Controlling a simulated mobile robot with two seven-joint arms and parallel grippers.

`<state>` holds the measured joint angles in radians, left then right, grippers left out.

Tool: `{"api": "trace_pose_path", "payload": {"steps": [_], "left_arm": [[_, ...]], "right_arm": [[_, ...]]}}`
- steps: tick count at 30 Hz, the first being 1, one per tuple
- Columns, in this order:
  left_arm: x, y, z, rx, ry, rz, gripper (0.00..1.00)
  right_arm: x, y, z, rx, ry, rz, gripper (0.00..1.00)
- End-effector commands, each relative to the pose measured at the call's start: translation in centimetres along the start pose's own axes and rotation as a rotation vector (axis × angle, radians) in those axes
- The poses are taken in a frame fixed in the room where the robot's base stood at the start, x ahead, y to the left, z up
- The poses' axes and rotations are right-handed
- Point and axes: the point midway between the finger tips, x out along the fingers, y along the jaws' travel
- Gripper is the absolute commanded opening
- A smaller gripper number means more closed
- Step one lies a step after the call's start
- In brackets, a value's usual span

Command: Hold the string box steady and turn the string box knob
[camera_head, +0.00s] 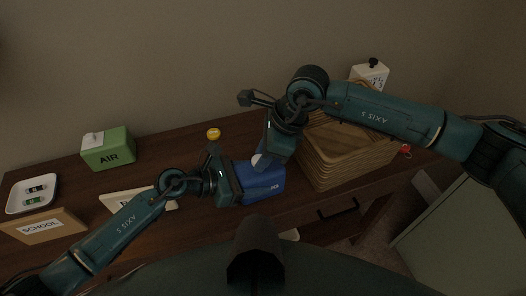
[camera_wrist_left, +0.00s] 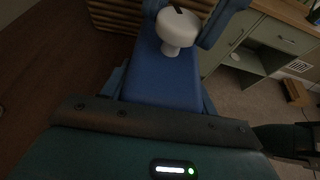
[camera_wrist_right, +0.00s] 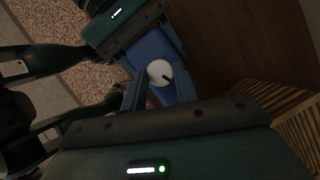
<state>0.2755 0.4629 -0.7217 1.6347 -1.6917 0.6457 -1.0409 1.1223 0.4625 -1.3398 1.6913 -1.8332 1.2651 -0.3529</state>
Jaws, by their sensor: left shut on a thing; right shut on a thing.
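My left gripper (camera_head: 238,184) is shut on the box from the left. My right gripper (camera_head: 265,158) comes down from above and is shut on the knob. Its fingers hide part of the knob in the head view.
A white box with a black knob (camera_head: 370,76) stands behind the basket.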

Motion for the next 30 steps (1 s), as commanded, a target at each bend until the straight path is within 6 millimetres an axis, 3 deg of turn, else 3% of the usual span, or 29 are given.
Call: {"api": "trace_pose_path", "payload": {"steps": [15,30], "left_arm": [[-0.03,0.03,-0.07,0.000,0.002,0.001,0.33],[-0.03,0.04,-0.07,0.000,0.002,0.001,0.33]], "right_arm": [[0.00,0.27,0.02,0.300,0.001,-0.124,0.07],[-0.03,0.24,0.04,0.353,0.000,-0.146,0.07]]}}
